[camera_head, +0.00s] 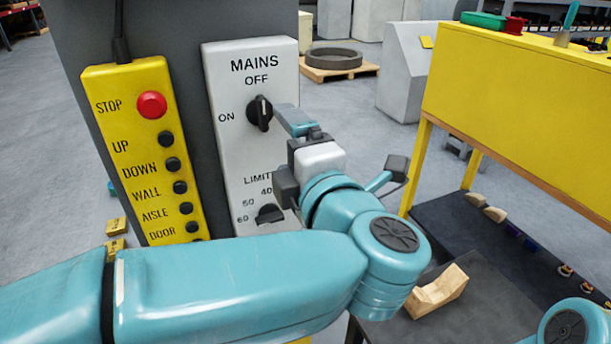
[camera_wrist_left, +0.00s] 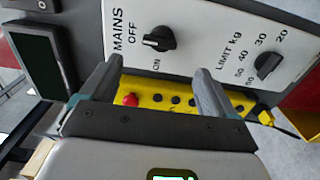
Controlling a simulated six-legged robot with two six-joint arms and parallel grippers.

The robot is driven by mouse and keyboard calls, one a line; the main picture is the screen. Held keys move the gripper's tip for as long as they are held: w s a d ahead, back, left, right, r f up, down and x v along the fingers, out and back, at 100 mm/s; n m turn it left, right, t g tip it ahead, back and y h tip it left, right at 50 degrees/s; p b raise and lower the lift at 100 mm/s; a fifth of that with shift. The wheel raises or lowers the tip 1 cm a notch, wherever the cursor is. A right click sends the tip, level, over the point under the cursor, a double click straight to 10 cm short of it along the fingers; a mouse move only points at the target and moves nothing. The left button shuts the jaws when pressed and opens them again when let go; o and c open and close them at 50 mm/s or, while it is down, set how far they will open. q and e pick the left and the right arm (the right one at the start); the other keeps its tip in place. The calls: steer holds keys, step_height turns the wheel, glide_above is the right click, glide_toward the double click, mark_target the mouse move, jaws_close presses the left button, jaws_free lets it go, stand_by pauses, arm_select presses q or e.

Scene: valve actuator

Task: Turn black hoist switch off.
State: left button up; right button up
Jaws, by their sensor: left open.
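The black hoist switch (camera_head: 260,113) is a rotary knob under the word MAINS on a light grey panel (camera_head: 228,75). OFF is printed above it and ON to its left. Its handle stands about upright, towards OFF. The knob also shows in the left wrist view (camera_wrist_left: 160,39), its handle extending towards OFF. My left gripper (camera_head: 283,147) is open and empty, just right of and below the knob. In the left wrist view its fingers (camera_wrist_left: 155,84) are spread, with the knob beyond them and no contact visible. My right gripper is not in view.
A black LIMIT knob (camera_head: 270,214) sits lower on the panel. A yellow button box (camera_head: 145,150) with a red STOP button hangs at left. A yellow bench (camera_head: 520,110) stands at right. A wooden block (camera_head: 437,292) lies on a dark surface in front.

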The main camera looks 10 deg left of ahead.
arm_select(q)
steer(key=v, duration=0.5)
steer(key=shift+s+d+b, duration=0.2)
steer(key=shift+s+b, duration=0.1)
steer(key=shift+b, duration=0.05)
